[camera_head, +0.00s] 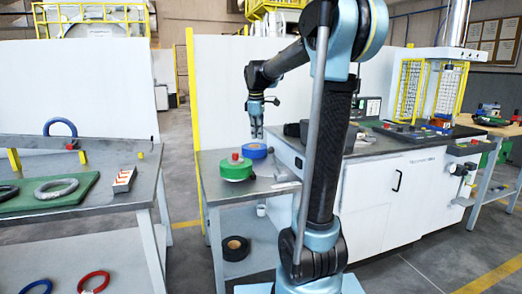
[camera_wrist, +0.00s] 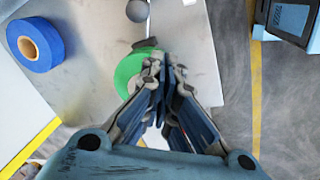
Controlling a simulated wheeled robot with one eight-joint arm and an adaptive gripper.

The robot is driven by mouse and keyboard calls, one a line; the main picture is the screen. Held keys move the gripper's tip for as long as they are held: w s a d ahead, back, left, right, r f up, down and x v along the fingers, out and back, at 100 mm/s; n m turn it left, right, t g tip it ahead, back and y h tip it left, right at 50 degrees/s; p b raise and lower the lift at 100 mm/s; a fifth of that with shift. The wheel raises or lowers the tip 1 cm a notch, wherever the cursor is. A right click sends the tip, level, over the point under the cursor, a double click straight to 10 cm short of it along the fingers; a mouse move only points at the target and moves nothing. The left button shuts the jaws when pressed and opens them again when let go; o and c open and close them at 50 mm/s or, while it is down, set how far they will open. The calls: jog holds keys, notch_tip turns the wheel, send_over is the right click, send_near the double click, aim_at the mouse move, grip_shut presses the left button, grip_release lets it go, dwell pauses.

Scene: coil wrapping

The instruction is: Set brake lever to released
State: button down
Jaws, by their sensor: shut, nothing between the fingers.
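My gripper (camera_head: 257,133) points down over the far part of a small metal table (camera_head: 213,190). In the wrist view its fingers (camera_wrist: 164,62) are together, with nothing seen between them, and overlap the view of a green roll (camera_wrist: 128,72). In the head view the green roll (camera_head: 234,171) lies on the table with a red knob (camera_head: 236,157) above it. In the wrist view a dark piece (camera_wrist: 146,42) is at the green roll's edge, and a grey ball (camera_wrist: 137,10) is further up. I cannot tell which part is the brake lever, or its setting.
A blue roll (camera_head: 254,151) lies behind the green one; it also shows in the wrist view (camera_wrist: 35,44). A black roll (camera_head: 235,248) is on the lower shelf. A white cabinet (camera_head: 375,190) adjoins the table's right side. A yellow post (camera_head: 192,100) stands behind.

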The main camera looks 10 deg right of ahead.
jog(key=shift+n, duration=0.8)
jog(key=shift+w+a+r, duration=0.1)
jog(key=shift+w+a, duration=0.2)
jog(key=shift+w, duration=0.4)
jog(key=shift+w+a+r, duration=0.1)
jog(key=shift+w+a, duration=0.2)
jog(key=shift+w, duration=0.45)
jog(key=shift+w+a+r, duration=0.1)
jog(key=shift+w+a, duration=0.2)
jog(key=shift+w, duration=0.4)
jog(key=d+f, duration=0.4)
jog(key=f, duration=0.4)
jog(key=shift+w+f, duration=0.25)
